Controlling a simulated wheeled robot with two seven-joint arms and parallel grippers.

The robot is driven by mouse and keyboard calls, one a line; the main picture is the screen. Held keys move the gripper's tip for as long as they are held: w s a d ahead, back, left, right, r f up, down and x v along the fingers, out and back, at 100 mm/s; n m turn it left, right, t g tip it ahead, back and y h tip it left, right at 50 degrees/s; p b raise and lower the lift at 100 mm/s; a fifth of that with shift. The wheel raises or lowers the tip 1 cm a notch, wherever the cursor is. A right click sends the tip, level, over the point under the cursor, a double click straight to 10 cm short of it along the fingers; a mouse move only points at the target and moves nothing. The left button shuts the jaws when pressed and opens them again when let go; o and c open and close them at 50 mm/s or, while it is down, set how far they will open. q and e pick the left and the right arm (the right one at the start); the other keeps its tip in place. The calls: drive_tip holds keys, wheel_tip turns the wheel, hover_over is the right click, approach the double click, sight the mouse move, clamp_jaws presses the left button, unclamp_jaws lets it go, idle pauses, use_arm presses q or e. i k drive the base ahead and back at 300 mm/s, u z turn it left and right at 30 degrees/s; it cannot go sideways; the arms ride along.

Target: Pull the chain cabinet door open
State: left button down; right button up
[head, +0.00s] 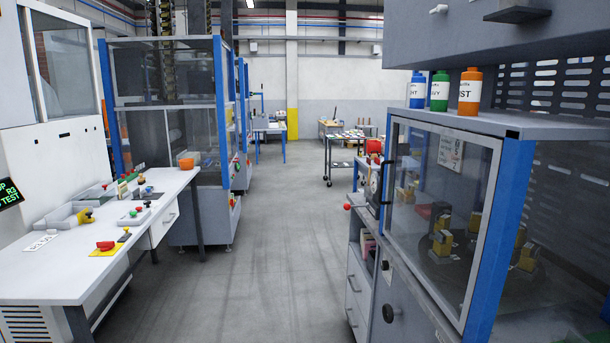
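On the right stands a grey cabinet with a blue corner post (503,225) and a framed glass door (440,215), which looks shut. A dark vertical handle (387,182) is on the door's left side. Behind the glass are yellow and dark parts on a round dark base. At back left is a tall glazed machine (170,130) with blue posts; dark chain-like columns (167,25) rise at its top. I cannot tell for sure which of the two is the chain cabinet. Neither of my grippers is in view.
A white workbench (95,260) with small controls fills the left. Under the right cabinet are round dark knobs (388,313) and drawers (357,290). Several bottles (440,90) stand on top. The grey floor aisle (270,240) between is clear, with a cart (345,155) farther back.

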sight(459, 323)
drive_tip(key=u, duration=0.85)
drive_tip(key=i, duration=1.95)
drive_tip(key=z, duration=0.85)
drive_tip(key=i, duration=1.2)
drive_tip(key=z, duration=1.3)
